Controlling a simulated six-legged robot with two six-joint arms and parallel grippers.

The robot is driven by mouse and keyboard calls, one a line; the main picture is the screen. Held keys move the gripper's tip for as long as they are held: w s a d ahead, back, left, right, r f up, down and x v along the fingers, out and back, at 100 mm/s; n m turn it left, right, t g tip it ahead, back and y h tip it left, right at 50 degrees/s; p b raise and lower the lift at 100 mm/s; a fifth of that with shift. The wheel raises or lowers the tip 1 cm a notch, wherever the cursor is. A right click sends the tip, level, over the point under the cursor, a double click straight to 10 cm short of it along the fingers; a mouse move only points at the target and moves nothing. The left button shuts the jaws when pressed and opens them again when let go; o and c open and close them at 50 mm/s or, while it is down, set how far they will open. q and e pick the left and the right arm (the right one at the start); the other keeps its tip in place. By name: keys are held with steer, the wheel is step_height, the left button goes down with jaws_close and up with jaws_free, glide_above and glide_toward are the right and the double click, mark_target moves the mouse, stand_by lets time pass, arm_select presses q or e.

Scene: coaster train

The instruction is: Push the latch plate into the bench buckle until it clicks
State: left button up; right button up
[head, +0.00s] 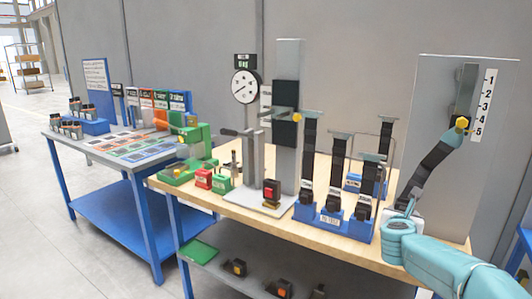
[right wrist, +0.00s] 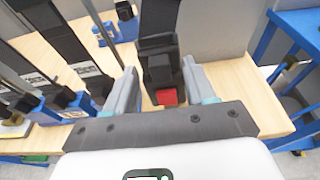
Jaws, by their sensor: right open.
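My right gripper (head: 408,207) is at the right end of the wooden bench, by the lower end of a black strap (head: 434,160) that hangs from a yellow knob on the grey panel. In the right wrist view my right gripper (right wrist: 160,78) is open, one finger on each side of a black buckle-like body (right wrist: 160,68) with a red button (right wrist: 167,96). I cannot tell whether the fingers touch it. Another buckle with a red top (head: 271,190) stands on the grey base plate of the test stand. I cannot make out a separate latch plate. My left gripper is not in view.
A blue rack (head: 331,222) of several black strapped buckles stands left of my right gripper. A dial gauge (head: 244,86) and tall stand (head: 289,120) rise behind. Red and green blocks sit at the bench's left. A blue table (head: 100,152) with cards stands farther left.

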steer(key=b+v, duration=0.3)
steer(key=v, duration=1.2)
steer(key=shift+s+a+r, duration=0.2)
steer(key=shift+s, duration=0.1)
steer(key=shift+d, duration=0.1)
